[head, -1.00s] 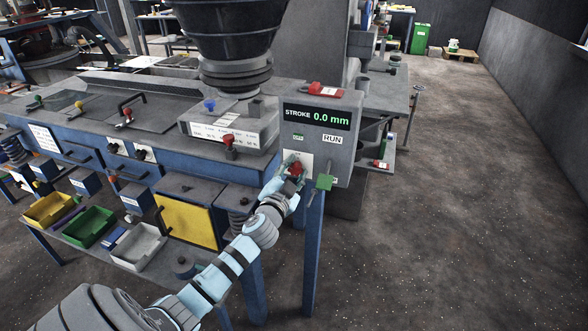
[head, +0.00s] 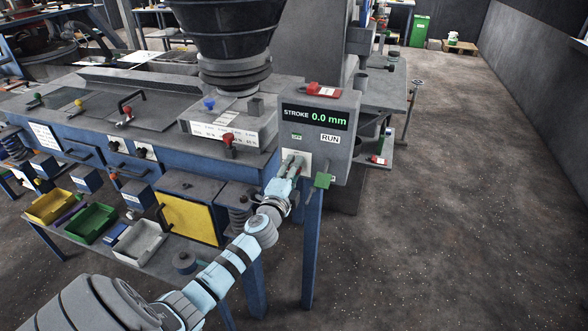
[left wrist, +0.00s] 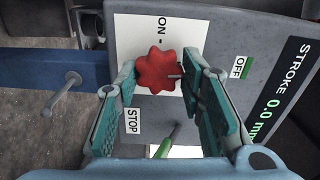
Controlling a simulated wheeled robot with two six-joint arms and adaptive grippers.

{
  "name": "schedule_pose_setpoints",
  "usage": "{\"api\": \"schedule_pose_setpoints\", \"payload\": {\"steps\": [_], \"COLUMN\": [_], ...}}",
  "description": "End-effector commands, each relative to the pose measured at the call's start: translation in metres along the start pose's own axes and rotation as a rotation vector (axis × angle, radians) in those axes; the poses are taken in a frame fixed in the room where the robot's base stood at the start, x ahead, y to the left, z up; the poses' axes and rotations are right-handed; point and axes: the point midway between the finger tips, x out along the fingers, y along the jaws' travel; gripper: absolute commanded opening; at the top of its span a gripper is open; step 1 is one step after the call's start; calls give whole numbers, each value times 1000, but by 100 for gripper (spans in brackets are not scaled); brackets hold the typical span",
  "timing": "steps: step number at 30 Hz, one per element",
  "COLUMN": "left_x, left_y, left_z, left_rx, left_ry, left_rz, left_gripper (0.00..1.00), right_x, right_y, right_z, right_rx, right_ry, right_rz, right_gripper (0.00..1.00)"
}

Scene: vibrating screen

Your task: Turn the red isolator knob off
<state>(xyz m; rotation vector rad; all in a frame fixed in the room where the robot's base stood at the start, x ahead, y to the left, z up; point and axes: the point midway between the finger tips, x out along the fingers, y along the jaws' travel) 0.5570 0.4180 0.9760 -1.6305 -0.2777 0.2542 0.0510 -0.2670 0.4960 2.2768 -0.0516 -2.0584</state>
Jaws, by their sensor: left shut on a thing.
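The red lobed isolator knob (left wrist: 158,71) sits on a white plate (left wrist: 138,30) marked "ON" on the grey control box (head: 345,165). My left gripper (left wrist: 160,74) is shut on the knob, one finger on either side. In the head view my left gripper (head: 291,166) reaches the plate from below and hides most of the knob. My right gripper is in neither view.
The box's display (head: 316,116) reads "STROKE 0.0 mm", above an "OFF" label (head: 297,136) and a "RUN" label (head: 330,138). A green part (head: 323,181) sits close beside my gripper. A "STOP" label (left wrist: 133,121) is near one finger.

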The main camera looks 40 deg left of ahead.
Motion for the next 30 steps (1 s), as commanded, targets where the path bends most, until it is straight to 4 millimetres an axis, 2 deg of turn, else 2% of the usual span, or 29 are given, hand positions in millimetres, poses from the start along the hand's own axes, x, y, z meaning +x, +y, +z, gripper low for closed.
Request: {"api": "schedule_pose_setpoints", "payload": {"steps": [9,22,23,24,26,30], "left_x": [-1,-1,-1,-1,-1,-1], "left_y": [5,6,6,6,5,4], "left_z": [0,0,0,0,0,0], "left_rx": [83,90,90,90,90,91], "left_ry": [-1,-1,-1,-1,-1,-1], "left_rz": [8,10,10,10,8,6], "left_gripper": [8,8,40,46,54,54], "right_x": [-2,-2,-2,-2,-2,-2], "right_y": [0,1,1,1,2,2], "right_z": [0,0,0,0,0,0], "right_rx": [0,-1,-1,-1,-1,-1], "right_ry": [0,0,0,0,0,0], "right_rz": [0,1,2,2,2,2], "right_gripper": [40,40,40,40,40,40]}}
